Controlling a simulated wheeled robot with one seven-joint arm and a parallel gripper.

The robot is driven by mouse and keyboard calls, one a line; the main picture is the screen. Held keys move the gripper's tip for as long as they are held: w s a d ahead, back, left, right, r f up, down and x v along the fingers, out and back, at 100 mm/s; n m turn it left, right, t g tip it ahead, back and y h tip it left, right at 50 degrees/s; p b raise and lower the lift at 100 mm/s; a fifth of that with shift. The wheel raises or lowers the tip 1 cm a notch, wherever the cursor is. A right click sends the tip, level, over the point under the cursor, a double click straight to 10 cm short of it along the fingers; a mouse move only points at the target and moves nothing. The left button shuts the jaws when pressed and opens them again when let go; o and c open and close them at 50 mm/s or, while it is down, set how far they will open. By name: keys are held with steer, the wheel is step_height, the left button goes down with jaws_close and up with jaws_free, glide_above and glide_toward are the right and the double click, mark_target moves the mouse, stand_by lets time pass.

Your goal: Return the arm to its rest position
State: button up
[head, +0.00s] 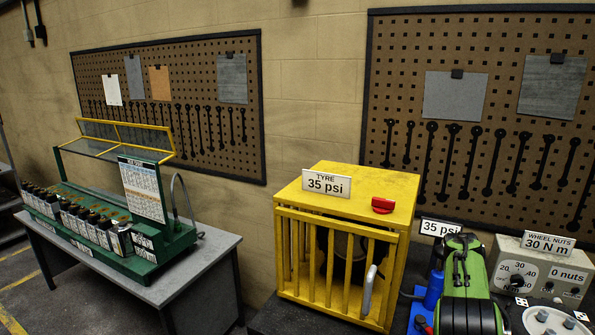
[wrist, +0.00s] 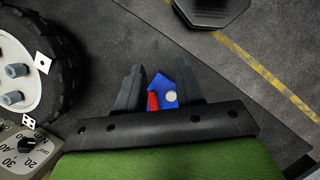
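My gripper (wrist: 160,78) shows in the wrist view with its two dark fingers apart. A blue piece with a red part and a pale round spot (wrist: 170,86) shows between and beyond the fingers; it looks like it lies below them, and I see no grip on it. In the head view my green arm (head: 468,300) stands at the lower right, in front of the bench equipment. The fingertips are not clearly visible there. Blue parts (head: 433,290) show just left of the arm, partly hidden.
A grey table (head: 165,285) with a green rack stands at left.

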steer(key=s+a+r+m+t, duration=0.2)
steer(key=s+a+r+t, duration=0.25)
steer(key=a+r, duration=0.9)
steer(key=s+a+t, duration=0.2)
steer(key=s+a, duration=0.4)
steer(key=s, duration=0.4)
steer(key=s+a+t+y, duration=0.1)
steer(key=s+a+t, duration=0.2)
steer(key=s+a, duration=0.3)
steer(key=s, duration=0.4)
steer(key=shift+a+f+m, duration=0.3)
steer(key=shift+f, duration=0.1)
